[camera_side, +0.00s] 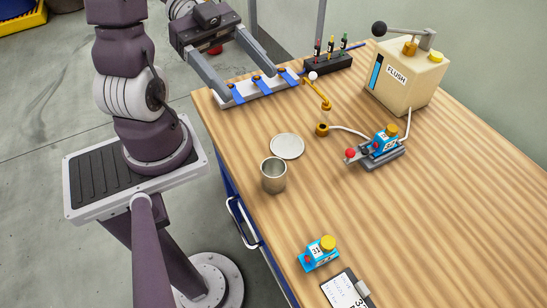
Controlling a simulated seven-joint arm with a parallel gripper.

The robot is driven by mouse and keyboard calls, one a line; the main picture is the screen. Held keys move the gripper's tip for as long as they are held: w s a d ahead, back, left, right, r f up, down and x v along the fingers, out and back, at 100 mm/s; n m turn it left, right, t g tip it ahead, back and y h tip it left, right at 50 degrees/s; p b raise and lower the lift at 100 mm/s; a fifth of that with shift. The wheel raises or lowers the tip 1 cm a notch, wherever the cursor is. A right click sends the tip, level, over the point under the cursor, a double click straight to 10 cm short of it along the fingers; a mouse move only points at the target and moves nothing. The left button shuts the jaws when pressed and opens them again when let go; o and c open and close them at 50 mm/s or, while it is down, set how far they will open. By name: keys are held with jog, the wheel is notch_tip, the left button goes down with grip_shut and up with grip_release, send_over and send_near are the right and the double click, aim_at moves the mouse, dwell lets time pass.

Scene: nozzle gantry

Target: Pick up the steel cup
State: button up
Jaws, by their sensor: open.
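The steel cup (273,176) is a plain grey metal cup. It stands upright on the wooden table near the table's left edge, and its open top shows. My gripper (248,80) is above the far left part of the table. Its two long grey fingers are spread wide apart, with nothing seen held between them. The gripper is well apart from the cup, up and to the left of it in the picture.
A round pale disc (287,146) lies just behind the cup. A brass nozzle arm (319,92), a blue device (384,143) and a beige FLUSH box (405,78) stand behind and right. A strip with blue tabs (258,86) lies below my fingers. Another blue device (320,254) sits in front.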

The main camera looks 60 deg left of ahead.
aim_at(265, 165)
notch_tip(265, 165, down, 20)
jog(key=shift+r, duration=0.1)
jog(key=x, duration=0.7)
jog(key=shift+w, duration=0.35)
jog(key=c, duration=1.4)
jog(key=shift+c, duration=0.2)
